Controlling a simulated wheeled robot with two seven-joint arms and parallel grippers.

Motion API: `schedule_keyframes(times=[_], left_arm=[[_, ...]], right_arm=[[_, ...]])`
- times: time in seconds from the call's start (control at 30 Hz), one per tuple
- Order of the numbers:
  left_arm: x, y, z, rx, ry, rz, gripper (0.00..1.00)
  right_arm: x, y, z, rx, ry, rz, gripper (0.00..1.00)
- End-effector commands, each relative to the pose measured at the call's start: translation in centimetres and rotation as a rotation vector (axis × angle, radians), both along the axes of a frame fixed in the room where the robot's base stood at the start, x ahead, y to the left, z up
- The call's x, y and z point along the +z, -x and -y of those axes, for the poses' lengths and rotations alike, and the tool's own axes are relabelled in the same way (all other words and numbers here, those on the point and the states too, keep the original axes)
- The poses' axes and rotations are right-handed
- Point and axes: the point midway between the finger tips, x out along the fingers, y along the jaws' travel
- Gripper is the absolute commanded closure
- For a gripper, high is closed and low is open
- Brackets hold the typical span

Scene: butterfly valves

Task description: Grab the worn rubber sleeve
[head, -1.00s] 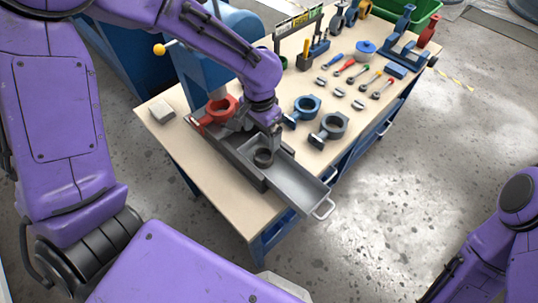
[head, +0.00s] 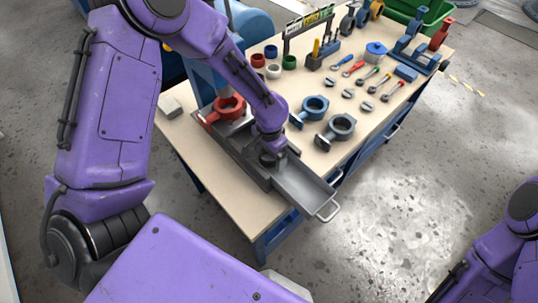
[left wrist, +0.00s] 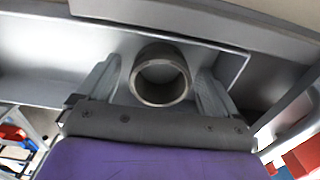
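The worn rubber sleeve looks like a dark grey ring (left wrist: 160,52) and lies in a grey metal tray (head: 305,185) at the bench's front edge. In the head view my left gripper (head: 268,155) reaches down into the tray over the ring and hides most of it. In the left wrist view the left gripper's two fingers (left wrist: 158,78) stand apart, one on each side of the ring, with a small gap showing at each side. My right gripper is out of view; only part of the right arm shows at the right edge.
A red valve body (head: 226,108) stands just behind the tray. Blue (head: 313,108) and grey (head: 338,129) valve bodies stand to its right. Small coloured rings (head: 289,62), a tool holder (head: 322,55) and several hand tools are farther back.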

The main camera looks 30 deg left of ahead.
Motion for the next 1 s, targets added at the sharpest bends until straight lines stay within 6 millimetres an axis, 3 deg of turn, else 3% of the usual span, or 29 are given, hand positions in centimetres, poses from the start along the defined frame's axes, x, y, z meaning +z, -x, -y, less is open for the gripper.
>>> schedule_keyframes(times=[0.03,0.17,0.2,0.53,0.7,1.0], left_arm=[[0.0,0.0,0.0,0.0,0.0,0.0,0.19],[0.0,0.0,0.0,-0.001,0.0,0.0,0.61],[0.0,0.0,0.0,-0.001,0.0,-0.001,0.65],[0.4,0.0,0.0,-0.001,-0.001,0.0,0.66],[2.9,-0.2,0.0,0.001,0.001,0.005,0.66],[9.6,-1.6,6.2,-0.004,-0.003,0.002,0.66]], right_arm=[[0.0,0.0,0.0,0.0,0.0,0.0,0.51],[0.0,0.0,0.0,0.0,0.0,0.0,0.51],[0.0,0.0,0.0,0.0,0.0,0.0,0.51],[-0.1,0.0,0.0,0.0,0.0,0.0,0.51],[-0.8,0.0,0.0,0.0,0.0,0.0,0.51],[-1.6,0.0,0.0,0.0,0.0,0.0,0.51]])
